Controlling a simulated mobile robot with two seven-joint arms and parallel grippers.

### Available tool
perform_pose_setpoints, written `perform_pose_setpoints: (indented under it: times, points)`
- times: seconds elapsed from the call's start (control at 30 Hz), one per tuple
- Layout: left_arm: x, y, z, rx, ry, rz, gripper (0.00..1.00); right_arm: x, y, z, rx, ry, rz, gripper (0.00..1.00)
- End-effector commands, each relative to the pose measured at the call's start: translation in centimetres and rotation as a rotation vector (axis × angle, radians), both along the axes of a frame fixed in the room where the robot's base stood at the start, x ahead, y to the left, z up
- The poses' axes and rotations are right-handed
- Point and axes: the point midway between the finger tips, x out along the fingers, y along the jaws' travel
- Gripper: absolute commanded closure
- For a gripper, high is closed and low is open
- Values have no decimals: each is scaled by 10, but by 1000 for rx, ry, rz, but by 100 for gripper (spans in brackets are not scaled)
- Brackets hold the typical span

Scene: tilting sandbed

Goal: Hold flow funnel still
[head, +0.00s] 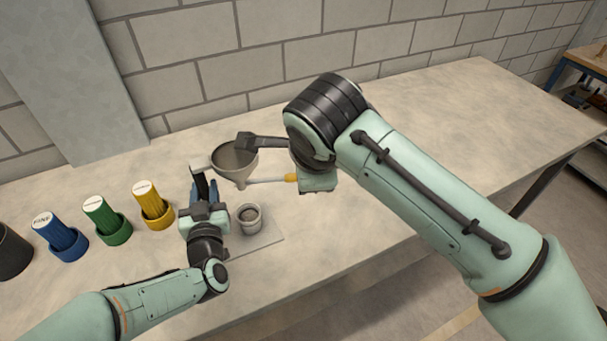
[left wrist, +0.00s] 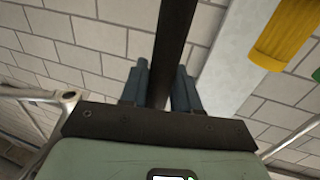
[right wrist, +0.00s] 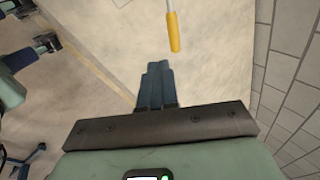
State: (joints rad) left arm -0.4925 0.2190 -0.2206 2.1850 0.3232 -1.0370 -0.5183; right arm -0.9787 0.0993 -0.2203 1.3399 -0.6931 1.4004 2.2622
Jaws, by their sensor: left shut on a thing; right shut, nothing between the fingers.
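The grey metal funnel (head: 229,160) is held above the table, its mouth facing up. My left gripper (head: 203,188) stands beside it on the left, its blue fingers shut on the funnel's dark handle (left wrist: 174,45). A pale cup with grey contents (head: 249,215) stands below the funnel, slightly to its right. A thin white rod with a yellow end (head: 291,177) lies to the right of the funnel's spout. In the right wrist view my right gripper (right wrist: 158,68) is shut and empty, apart from the yellow end (right wrist: 173,32). The head view hides its fingers.
Blue (head: 62,238), green (head: 105,220) and yellow (head: 152,203) containers stand in holders on the left. A black cylinder (head: 10,250) stands at the far left. A thin grey plate (head: 262,239) lies under the cup. The table's right part (head: 470,110) is clear.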

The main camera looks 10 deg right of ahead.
Motion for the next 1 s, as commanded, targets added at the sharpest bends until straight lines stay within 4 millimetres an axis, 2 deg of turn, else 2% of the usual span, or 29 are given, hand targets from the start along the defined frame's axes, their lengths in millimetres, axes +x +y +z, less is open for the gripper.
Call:
perform_pose_setpoints:
  times: [0.2,0.4,0.63,1.0]
  points:
    - [0,0,1,0,-3,1,100,23,-1,-44,-3,6,0,100]
    - [0,0,1,0,-3,1,100,47,-2,-73,-2,4,-1,100]
    - [0,0,1,0,-3,0,100,66,-3,-85,1,2,0,100]
    - [0,0,1,0,-3,0,100,69,-3,-86,1,1,2,100]
